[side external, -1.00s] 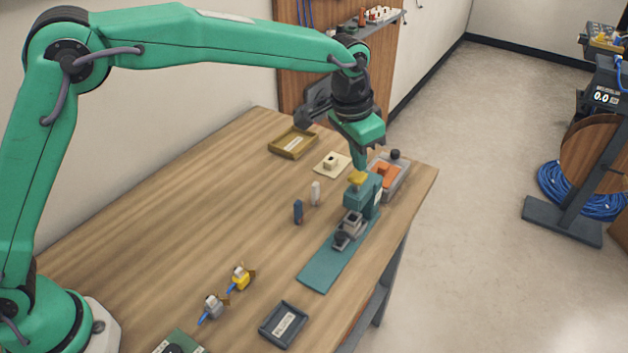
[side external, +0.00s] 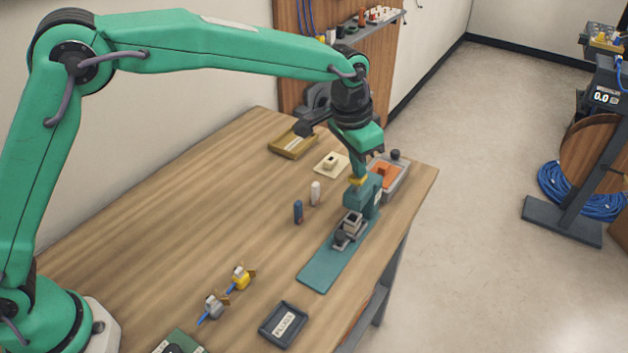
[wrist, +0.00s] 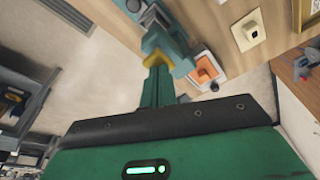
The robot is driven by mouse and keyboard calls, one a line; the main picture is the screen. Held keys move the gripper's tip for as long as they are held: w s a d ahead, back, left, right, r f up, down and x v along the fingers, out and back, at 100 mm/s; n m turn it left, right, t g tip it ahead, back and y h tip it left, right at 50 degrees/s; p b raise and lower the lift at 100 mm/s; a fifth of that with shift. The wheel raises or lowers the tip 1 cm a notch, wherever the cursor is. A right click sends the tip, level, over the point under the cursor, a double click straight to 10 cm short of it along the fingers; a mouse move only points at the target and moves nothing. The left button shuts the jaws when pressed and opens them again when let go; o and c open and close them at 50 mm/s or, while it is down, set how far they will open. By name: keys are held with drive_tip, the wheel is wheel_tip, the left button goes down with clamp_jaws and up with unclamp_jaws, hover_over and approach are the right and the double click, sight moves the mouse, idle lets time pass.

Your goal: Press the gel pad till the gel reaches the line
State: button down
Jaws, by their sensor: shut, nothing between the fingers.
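The teal press fixture (side external: 362,197) stands upright at the far end of a flat teal base strip (side external: 325,268). A yellow pad (side external: 358,181) sits on its top; it also shows in the wrist view (wrist: 156,60). My gripper (side external: 359,173) is shut and empty, pointing down with its tip at the yellow pad. I cannot tell whether it touches or presses it. An orange block (side external: 386,174) lies in a grey open box beside the fixture, also seen in the wrist view (wrist: 206,75). Which piece is the gel pad is unclear, and no gel line is readable.
A grey connector part (side external: 350,228) sits on the strip. A blue (side external: 298,212) and a white (side external: 315,194) peg stand to its left. A cream block (side external: 331,163), a tan tray (side external: 293,144), a dark tray (side external: 283,324) and two small connectors (side external: 241,278) lie about. The table's left middle is clear.

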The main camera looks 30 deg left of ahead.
drive_tip(key=shift+f, duration=1.2)
drive_tip(key=shift+r, duration=3.4)
drive_tip(key=shift+r, duration=0.1)
